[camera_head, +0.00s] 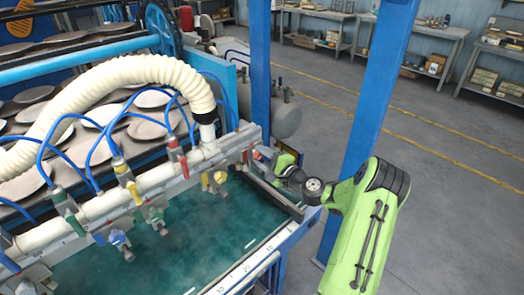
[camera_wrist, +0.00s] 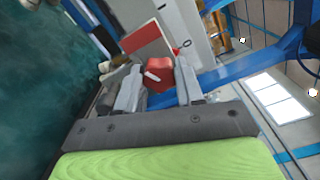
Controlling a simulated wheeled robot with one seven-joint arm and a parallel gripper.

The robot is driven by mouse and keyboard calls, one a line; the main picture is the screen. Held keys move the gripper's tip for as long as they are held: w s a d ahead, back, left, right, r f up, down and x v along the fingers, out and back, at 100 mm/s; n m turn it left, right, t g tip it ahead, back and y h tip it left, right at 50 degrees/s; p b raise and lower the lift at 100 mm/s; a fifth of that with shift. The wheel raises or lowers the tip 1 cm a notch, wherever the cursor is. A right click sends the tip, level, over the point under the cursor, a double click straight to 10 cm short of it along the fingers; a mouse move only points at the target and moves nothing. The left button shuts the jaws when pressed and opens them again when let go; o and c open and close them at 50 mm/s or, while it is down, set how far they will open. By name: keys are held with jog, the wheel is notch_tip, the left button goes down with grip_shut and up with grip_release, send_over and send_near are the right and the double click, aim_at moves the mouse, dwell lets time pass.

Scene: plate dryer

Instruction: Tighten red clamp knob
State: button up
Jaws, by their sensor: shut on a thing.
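The red clamp knob (camera_wrist: 158,67) is a small red block with a pale mark, between the two grey fingers of my gripper (camera_wrist: 158,82) in the wrist view. The gripper is shut on it. In the head view my green arm reaches in from the right, and my gripper (camera_head: 268,160) is at the right end of the grey clamp rail (camera_head: 150,180). The knob is mostly hidden there by the fingers. A flat red part (camera_wrist: 141,37) lies just beyond the knob in the wrist view.
Yellow (camera_head: 125,172), green (camera_head: 72,213) and blue (camera_head: 112,238) valves with hoses line the rail. A blue post (camera_head: 368,110) stands close behind my arm. A teal bed (camera_head: 200,235) lies below. The floor beyond is open.

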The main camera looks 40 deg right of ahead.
jog(key=m+p, duration=0.2)
jog(key=m, duration=0.1)
jog(key=shift+m+p, duration=0.35)
jog(key=shift+m, duration=0.05)
jog(key=shift+m+p, duration=0.35)
jog(key=shift+m, duration=0.25)
jog(key=shift+f, duration=0.15)
jog(key=o, duration=1)
jog(key=shift+o, duration=0.2)
jog(key=s+d+b, duration=0.1)
jog(key=s+d, duration=0.1)
jog(key=s, duration=1.3)
jog(key=shift+s, duration=0.35)
jog(key=shift+d, duration=0.1)
